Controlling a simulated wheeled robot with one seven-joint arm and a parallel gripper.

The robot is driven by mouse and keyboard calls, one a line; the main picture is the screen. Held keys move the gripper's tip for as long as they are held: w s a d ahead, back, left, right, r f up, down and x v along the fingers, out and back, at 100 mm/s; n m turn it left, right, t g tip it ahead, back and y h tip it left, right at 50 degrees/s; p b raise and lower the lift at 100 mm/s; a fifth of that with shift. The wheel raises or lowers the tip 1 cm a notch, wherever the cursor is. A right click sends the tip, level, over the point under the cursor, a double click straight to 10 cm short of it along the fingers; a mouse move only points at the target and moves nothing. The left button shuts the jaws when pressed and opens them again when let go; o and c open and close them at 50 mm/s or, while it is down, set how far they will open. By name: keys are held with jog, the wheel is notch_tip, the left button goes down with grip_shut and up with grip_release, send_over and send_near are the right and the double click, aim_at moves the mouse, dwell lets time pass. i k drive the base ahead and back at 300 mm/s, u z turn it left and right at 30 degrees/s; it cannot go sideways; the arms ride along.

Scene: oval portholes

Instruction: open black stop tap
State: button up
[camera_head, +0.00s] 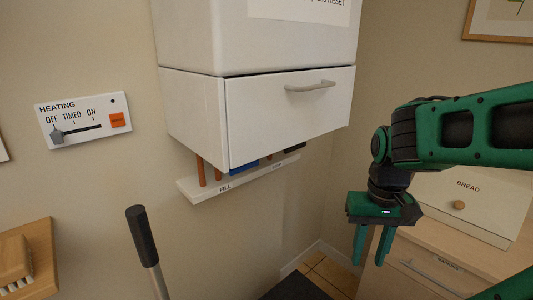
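A black tap handle (294,147), seen only in part, is under the white wall unit, toward the right end of a white strip. The unit's front covers its upper part, so I cannot tell its setting. A blue handle (244,165) sits to its left, also partly hidden. The white strip (201,195) carries the word FILL near its left part and smaller lettering, too small to read, farther right. My gripper (370,262) is green, points down and is open and empty. In the picture it is to the right of and below the black handle, apart from it.
The white wall unit (188,100) has a grey-handled front panel. Orange-brown pipes (201,171) run below it. A heating control (84,121) is on the left wall. A black-gripped lever (141,236) stands in front. A bread box (465,205) sits on a wooden cabinet at right.

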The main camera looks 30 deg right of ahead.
aim_at(289, 149)
jog(key=u, duration=0.3)
jog(key=k, duration=1.4)
jog(key=z, duration=0.95)
jog(key=i, duration=1)
jog(key=u, duration=0.05)
